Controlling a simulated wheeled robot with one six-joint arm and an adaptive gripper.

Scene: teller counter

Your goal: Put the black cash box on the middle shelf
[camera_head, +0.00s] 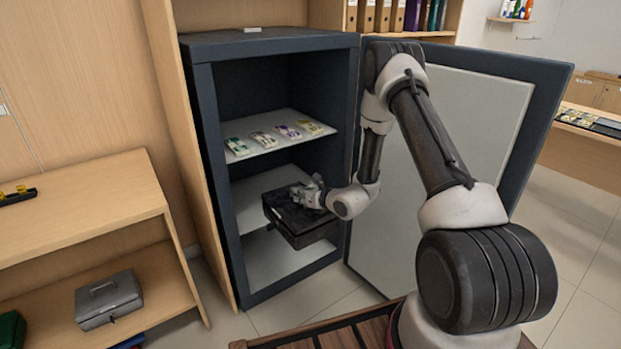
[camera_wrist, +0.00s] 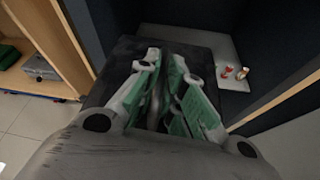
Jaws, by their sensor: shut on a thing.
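The black cash box (camera_head: 300,238) is at the open front of the dark blue safe (camera_head: 204,150), partly inside and partly sticking out. My gripper (camera_head: 305,194) is over its top and shut on it, probably at the handle, which the fingers hide. In the wrist view my gripper's green-lined fingers (camera_wrist: 165,72) lie over the dark lid of the box (camera_wrist: 118,58). The middle shelf (camera_head: 255,192) is a pale board behind and beside the box, which covers part of it. I cannot tell whether the box touches the shelf.
The upper shelf (camera_head: 262,150) holds several banknote bundles. The safe door (camera_head: 480,110) stands open at right, behind my arm. A wooden shelf unit (camera_head: 85,205) at left holds a grey cash box (camera_head: 108,299). The safe's bottom level (camera_head: 275,262) looks clear where visible.

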